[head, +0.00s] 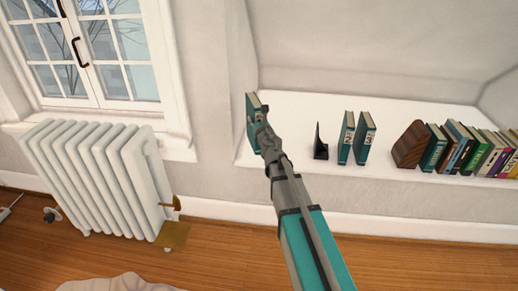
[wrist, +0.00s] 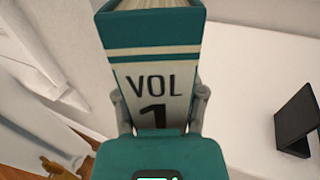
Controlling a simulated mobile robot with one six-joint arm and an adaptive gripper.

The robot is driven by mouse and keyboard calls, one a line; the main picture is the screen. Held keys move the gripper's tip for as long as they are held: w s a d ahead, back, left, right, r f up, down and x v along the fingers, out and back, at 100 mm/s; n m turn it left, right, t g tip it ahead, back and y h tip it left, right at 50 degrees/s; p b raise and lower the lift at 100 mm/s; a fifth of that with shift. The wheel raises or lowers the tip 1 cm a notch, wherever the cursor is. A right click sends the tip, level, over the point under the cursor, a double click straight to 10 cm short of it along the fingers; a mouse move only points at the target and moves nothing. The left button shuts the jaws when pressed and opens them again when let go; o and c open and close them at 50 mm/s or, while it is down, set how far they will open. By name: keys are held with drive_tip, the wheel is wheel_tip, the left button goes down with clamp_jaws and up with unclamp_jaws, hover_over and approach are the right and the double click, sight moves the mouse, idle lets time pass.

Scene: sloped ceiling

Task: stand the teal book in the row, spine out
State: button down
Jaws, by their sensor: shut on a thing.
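The teal book (head: 252,108) is at the left end of the white ledge. In the wrist view, the teal book (wrist: 152,62) shows a pale band reading "VOL 1" on its spine, which faces my wrist camera. My gripper (head: 262,138) is shut on the book, with one finger on each side of it near the spine. The book looks roughly upright; I cannot tell whether its bottom touches the ledge. Two more teal books (head: 346,138) (head: 364,138) stand on the ledge to the right, spines out, slightly apart.
A black bookend (head: 320,143) stands between the held book and the teal pair; it also shows in the wrist view (wrist: 298,120). A wooden bookend (head: 409,146) and several coloured books (head: 468,148) stand farther right. The wall closes the ledge's left end. A radiator (head: 95,175) is at left.

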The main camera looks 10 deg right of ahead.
drive_tip(key=shift+d, duration=0.3)
drive_tip(key=shift+d+r+m+g+h, duration=0.1)
drive_tip(key=shift+d+m+h, duration=0.7)
drive_tip(key=shift+h, duration=0.35)
drive_tip(key=shift+d+r+m+g+h, duration=0.1)
drive_tip(key=shift+d+m+h, duration=0.65)
drive_tip(key=shift+h, duration=0.45)
drive_tip(key=shift+d+m+g+h, duration=0.1)
drive_tip(key=shift+d+m+h, duration=0.55)
drive_tip(key=shift+d+h, duration=0.4)
drive_tip(key=shift+a, duration=0.15)
drive_tip(key=w+a+f+b, duration=0.3)
drive_tip(key=w+f+b, duration=0.6)
drive_tip(key=w, duration=0.3)
drive_tip(key=shift+w, duration=0.4)
drive_tip(key=shift+f, duration=0.1)
